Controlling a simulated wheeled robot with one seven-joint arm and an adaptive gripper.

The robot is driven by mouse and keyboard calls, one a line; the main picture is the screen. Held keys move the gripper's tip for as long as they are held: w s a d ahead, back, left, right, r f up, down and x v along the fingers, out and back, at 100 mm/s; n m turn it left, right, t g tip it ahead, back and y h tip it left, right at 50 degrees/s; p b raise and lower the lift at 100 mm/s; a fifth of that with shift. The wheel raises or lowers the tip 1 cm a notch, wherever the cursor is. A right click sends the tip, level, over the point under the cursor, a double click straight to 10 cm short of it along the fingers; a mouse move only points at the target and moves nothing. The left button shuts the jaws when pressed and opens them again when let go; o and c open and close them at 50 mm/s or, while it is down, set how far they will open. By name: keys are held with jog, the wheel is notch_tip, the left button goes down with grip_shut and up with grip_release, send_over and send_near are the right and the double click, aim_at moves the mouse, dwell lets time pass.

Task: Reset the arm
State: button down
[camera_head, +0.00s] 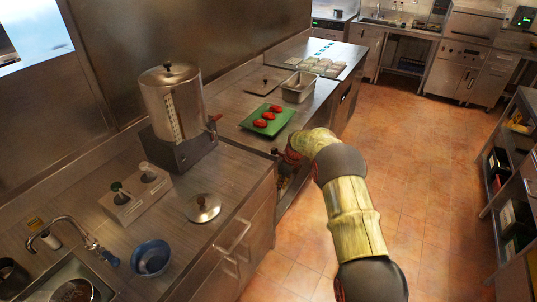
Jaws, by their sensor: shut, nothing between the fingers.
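My arm, with pale yellow-green links and dark joints, rises from the lower right and bends down to the left beside the front edge of the counter (236,178). My gripper (283,182) is small and dark at the arm's far end, low by the counter front. It is partly hidden by the wrist. It is shut and empty.
A green tray (285,117) with red items lies on the counter just beyond my wrist. A metal pan (298,87), a large dispenser (172,105), a lid (203,207) and a blue bowl (151,257) stand along it. The tiled floor (430,150) right of my arm is clear; shelves (510,185) line the right.

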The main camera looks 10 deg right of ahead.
jog(key=s+f+n+g, duration=0.2)
jog(key=s+n, duration=0.7)
jog(key=n, duration=0.1)
jog(key=s+r+n+t, duration=0.2)
jog(key=s+r+n, duration=0.3)
jog(key=s+r, duration=0.6)
jog(key=s+d+r+n+t+h+b, duration=0.1)
jog(key=s+r+n, duration=0.4)
jog(key=s+r, duration=0.6)
jog(key=s+r+n+t+h+b, duration=0.1)
jog(key=s+r+n, duration=0.4)
jog(key=s+r, duration=0.6)
jog(key=s+t, duration=0.1)
jog(key=s, duration=0.9)
jog(key=shift+d+r+n+t, duration=0.3)
jog(key=shift+d+t, duration=0.05)
jog(key=shift+t, duration=0.05)
